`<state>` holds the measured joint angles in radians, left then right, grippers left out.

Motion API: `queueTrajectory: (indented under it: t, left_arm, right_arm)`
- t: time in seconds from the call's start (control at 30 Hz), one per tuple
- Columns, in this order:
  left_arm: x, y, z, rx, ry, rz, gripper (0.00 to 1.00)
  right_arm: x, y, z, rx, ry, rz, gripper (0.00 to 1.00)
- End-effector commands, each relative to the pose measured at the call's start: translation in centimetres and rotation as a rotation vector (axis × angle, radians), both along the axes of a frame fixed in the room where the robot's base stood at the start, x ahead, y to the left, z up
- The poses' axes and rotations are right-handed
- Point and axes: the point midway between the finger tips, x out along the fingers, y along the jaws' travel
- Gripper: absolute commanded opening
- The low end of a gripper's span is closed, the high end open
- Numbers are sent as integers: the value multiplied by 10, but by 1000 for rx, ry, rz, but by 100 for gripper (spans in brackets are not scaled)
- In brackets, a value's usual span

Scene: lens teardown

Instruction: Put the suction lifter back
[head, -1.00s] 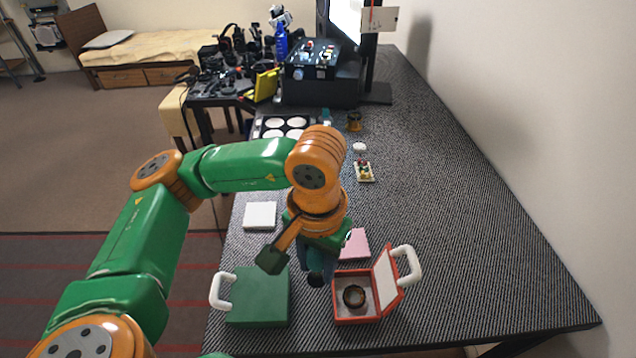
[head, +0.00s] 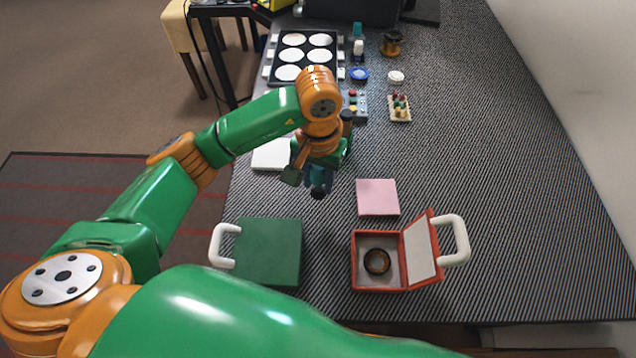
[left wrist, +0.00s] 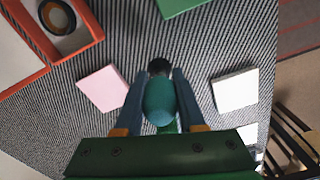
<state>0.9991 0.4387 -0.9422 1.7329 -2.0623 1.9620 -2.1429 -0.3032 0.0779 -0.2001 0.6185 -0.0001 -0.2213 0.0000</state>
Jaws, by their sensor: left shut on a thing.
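My left gripper (head: 318,180) is shut on the suction lifter, above the mat between the white pad and the pink pad. In the left wrist view the suction lifter (left wrist: 160,100) shows as a teal bulb with a black tip, held between both fingers (left wrist: 160,108). Its black end points away from the wrist. In the head view the arm and fingers hide most of the lifter; its dark end (head: 318,193) shows below the fingers. My right gripper is not in view.
An open red case (head: 378,285) with a dark ring inside and a closed green case (head: 270,252) stand near the front. A pink pad (head: 377,197), a white pad (head: 270,155), a rack with small coloured pieces (head: 400,112) and a tray with white discs (head: 272,72) lie around. The right side is clear.

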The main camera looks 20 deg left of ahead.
Motion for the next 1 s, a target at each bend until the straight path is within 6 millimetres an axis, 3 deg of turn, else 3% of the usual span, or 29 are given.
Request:
queueTrajectory:
  t: [0.2, 0.4, 0.77, 0.8, 0.9, 1.0]
  left_arm:
    - [21, 6, -26, 2, 1, 1, 0]
    - [22, 6, -56, 2, 0, -3, 0]
    - [23, 7, -62, 2, -4, -4, 0]
    - [23, 7, -61, 2, -4, -4, 47]
    - [23, 7, -61, 2, -3, -4, 69]
    - [23, 6, -60, 1, -3, -4, 69]
  right_arm:
    - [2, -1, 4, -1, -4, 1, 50]
    - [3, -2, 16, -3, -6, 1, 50]
    - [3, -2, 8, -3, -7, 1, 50]
    - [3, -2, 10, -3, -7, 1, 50]
    - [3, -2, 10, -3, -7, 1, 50]
    - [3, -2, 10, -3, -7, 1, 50]
